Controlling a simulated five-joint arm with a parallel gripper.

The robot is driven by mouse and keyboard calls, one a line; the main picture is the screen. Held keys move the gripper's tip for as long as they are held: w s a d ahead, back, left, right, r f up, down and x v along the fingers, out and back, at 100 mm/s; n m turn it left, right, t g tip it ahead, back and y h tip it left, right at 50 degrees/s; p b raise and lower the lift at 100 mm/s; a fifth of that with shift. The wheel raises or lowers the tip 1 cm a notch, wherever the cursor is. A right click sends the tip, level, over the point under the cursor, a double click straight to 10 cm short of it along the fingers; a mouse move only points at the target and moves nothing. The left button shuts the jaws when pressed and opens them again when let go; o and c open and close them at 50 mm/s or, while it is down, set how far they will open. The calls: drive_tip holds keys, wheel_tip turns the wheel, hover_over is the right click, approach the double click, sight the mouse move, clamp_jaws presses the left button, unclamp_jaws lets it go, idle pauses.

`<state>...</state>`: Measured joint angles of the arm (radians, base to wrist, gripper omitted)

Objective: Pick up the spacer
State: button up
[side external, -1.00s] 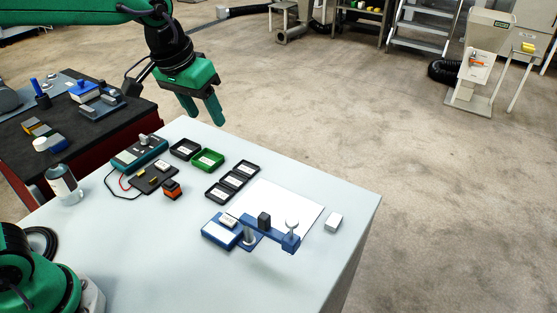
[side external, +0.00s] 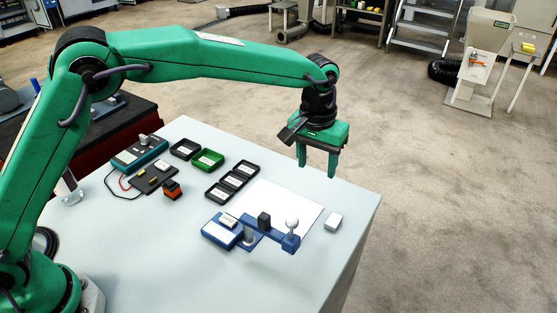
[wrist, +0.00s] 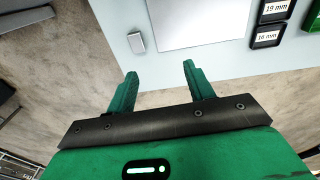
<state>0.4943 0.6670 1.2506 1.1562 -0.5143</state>
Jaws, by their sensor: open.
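A small light grey block, which looks like the spacer (side external: 333,221), lies on the table (side external: 180,250) near its right edge, just right of the white sheet (side external: 293,207). The spacer (wrist: 136,42) also shows in the wrist view, beyond and slightly left of my fingertips, next to the white sheet. My gripper (side external: 317,170) points down above the far right part of the table, behind the spacer in the side view. Its two fingers (wrist: 159,70) are apart with nothing between them.
A blue measuring device (side external: 256,233) with a black block and a white-topped post stands left of the spacer. Labelled black trays (side external: 231,181) and a green tray (side external: 208,160) lie farther left. A meter (side external: 139,154) and a red-and-black item (side external: 172,190) are beyond them.

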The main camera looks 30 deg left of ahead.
hover_over(334, 220)
drive_tip(key=shift+g, duration=0.4)
wheel_tip(334, 220, down, 7)
drive_tip(key=shift+r, duration=0.1)
drive_tip(key=shift+f, duration=1.25)
drive_tip(key=shift+f, duration=0.1)
drive_tip(key=shift+f, duration=2.55)
clamp_jaws()
drive_tip(key=shift+r, duration=0.15)
